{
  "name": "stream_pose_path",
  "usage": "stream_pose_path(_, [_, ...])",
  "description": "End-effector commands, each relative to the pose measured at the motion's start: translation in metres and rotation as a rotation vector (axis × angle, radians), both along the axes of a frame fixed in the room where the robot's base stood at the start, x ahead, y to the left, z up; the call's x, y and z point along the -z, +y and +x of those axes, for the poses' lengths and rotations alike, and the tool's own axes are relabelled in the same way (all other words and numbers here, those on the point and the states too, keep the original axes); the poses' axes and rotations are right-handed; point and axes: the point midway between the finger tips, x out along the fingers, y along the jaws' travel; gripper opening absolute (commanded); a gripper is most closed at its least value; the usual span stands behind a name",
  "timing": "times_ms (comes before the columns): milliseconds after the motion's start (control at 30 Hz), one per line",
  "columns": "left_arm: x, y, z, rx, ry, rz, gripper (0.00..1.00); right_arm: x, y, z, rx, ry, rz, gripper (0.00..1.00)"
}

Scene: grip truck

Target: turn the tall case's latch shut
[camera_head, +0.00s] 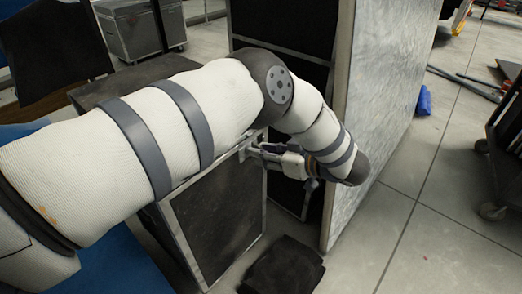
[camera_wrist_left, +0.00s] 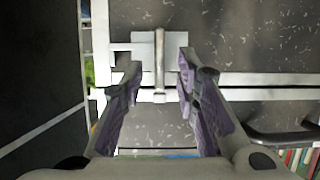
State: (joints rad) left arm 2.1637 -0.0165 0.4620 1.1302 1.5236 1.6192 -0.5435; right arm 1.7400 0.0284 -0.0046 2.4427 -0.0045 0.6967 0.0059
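A dark case with metal edging (camera_head: 220,215) stands below my left forearm in the head view. The wrist view shows its speckled dark panel (camera_wrist_left: 250,35) and a metal latch (camera_wrist_left: 160,62), a narrow upright bar on a light plate across the metal edge strips. My left gripper (camera_head: 255,153) is at the case's upper edge. In the wrist view, my left gripper (camera_wrist_left: 157,75) is open, with one finger on each side of the latch bar. I see gaps between the bar and both fingertips. My right gripper is not in view.
A large grey-sided panel or case (camera_head: 385,100) stands just right of my left wrist. A dark folded cloth (camera_head: 283,268) lies on the floor below. Another metal-edged case (camera_head: 140,25) is at the back left. Open tiled floor (camera_head: 420,240) lies to the right.

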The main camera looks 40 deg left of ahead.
Motion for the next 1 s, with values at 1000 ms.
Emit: stream_pose_path(1000, [0.005,0.016,0.001,0.003,-0.055,-0.004,0.00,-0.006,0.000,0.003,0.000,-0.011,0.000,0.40])
